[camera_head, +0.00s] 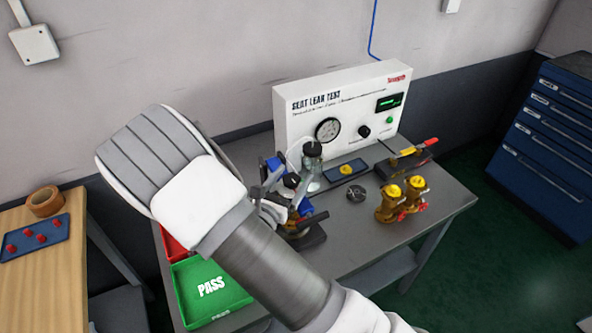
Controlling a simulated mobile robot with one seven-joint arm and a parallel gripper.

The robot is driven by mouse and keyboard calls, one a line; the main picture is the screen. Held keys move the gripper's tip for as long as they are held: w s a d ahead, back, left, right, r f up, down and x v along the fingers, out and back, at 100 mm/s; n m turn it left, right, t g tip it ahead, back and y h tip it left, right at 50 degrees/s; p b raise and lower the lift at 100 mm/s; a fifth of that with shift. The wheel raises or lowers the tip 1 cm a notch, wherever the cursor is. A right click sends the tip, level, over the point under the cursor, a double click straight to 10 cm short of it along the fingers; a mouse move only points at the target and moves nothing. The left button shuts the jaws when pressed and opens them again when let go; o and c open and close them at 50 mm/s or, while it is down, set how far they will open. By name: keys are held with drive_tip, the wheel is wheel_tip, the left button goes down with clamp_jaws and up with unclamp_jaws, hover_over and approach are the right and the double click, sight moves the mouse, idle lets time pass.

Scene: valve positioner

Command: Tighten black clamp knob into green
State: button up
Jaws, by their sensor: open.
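A test fixture with blue parts (305,208) and a dark base (308,240) stands on the grey bench, left of centre. A black knob (312,149) tops a silver post at its back. Another dark round part (291,181) sits lower, in front of that post; I cannot tell which is the clamp knob. No green zone can be made out on the fixture. My gripper (271,187) is open at the fixture's left side, largely hidden behind my arm. Whether it touches a knob cannot be told.
A seat leak test panel (300,130) with a gauge stands behind. Brass valves (391,203), a black disc (356,191), a dark tray (345,171) and a red-handled tool (418,148) lie right. A green PASS bin (186,290) and red bin (172,246) are at left. The bench's front right is clear.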

drive_tip(key=shift+x, duration=1.15)
clamp_jaws()
